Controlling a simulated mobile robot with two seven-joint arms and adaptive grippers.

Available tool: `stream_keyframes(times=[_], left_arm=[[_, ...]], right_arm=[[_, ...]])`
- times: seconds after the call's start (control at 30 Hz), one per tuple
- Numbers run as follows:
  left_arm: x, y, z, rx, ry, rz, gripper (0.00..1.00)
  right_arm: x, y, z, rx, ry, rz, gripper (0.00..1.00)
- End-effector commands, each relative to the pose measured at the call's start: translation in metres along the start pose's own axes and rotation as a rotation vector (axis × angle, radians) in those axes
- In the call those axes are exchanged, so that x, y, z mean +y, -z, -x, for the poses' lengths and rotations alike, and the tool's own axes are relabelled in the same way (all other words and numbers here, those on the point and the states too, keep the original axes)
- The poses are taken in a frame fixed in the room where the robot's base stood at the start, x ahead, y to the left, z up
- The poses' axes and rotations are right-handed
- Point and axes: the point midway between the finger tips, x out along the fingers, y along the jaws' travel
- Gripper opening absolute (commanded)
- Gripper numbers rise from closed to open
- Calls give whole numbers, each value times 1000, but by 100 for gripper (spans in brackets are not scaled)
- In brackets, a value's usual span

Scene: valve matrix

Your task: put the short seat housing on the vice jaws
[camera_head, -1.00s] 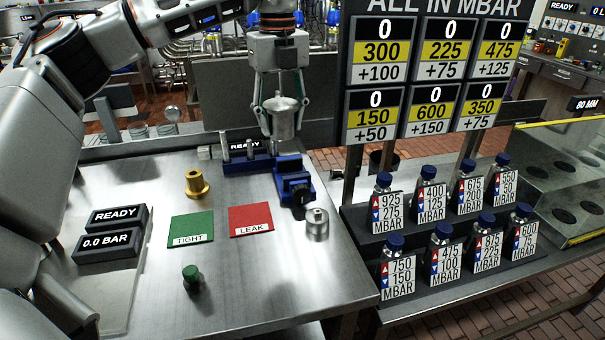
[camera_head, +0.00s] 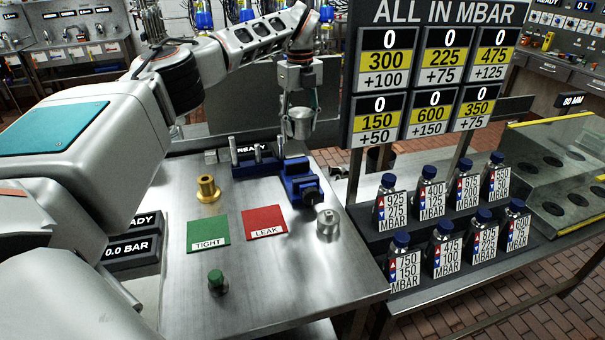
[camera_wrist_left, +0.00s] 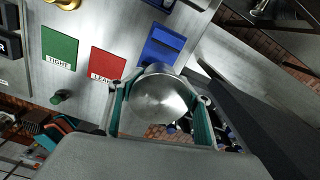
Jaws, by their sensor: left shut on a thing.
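My left gripper (camera_head: 301,112) is shut on a silver, cup-shaped metal housing (camera_head: 301,125), which I take to be the short seat housing. It hangs in the air above and behind the blue vice (camera_head: 302,186), apart from it. In the left wrist view the housing (camera_wrist_left: 156,108) sits between the teal-lined fingers of the left gripper (camera_wrist_left: 160,112). There the blue vice (camera_wrist_left: 161,46) lies just beyond the housing, partly covered by it. The jaw faces are hard to make out. My right gripper is not in view.
A brass flanged part (camera_head: 208,190), green TIGHT mat (camera_head: 208,233), red LEAK mat (camera_head: 264,220), silver knobbed cylinder (camera_head: 328,224) and green knob (camera_head: 216,281) are on the bench. Posts (camera_head: 233,152) stand left of the vice. A sign board (camera_head: 430,75) and labelled bottles (camera_head: 400,262) are right.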

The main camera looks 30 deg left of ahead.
Motion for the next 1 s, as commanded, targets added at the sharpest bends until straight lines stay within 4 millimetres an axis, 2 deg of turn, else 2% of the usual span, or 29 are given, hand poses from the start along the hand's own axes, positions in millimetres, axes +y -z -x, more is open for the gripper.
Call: stream_keyframes(times=[0.03, 0.1, 0.4, 0.73, 0.9, 1.0], left_arm=[[1, 1, -15, 3, -2, -1, 18], [1, 1, -32, 3, -3, -1, 18], [0, 1, -96, 2, 0, 0, 18], [0, 0, -122, 1, 0, 0, 18], [0, 1, -146, 2, 0, 0, 18], [-1, 1, -154, 1, 2, 0, 18]], right_arm=[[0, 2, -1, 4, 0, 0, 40], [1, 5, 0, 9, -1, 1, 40], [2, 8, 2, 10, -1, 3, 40], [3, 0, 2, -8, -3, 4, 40], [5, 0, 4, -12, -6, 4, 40], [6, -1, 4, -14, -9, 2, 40]])
